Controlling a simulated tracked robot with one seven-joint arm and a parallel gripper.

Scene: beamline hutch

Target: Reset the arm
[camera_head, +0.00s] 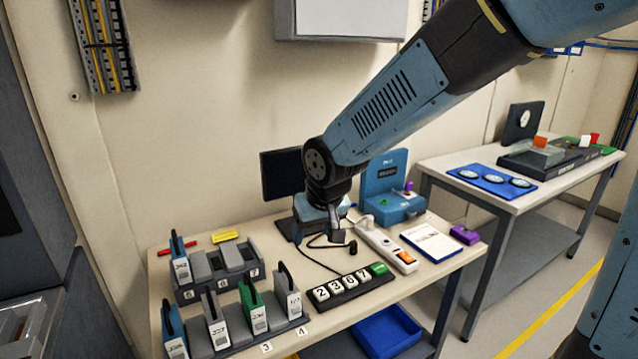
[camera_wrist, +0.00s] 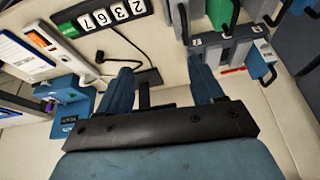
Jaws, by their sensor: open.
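My arm reaches in from the upper right of the head view, and my gripper (camera_head: 340,236) points down over the middle of the near table (camera_head: 215,257). In the wrist view my gripper (camera_wrist: 162,88) shows two blue fingers spread apart with nothing held between them. A black cable with a plug lies on the table just beyond the fingers. The gripper appears to be above the table, near the monitor and the power strip; whether it touches the cable I cannot tell.
A rack of labelled modules with handles (camera_head: 259,319) stands at the table's front left. A numbered block strip (camera_head: 350,287), white power strip (camera_head: 385,245), blue device (camera_head: 392,205), clipboard (camera_head: 432,243) and purple block (camera_head: 464,235) lie to the right. A monitor (camera_head: 282,176) stands behind.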

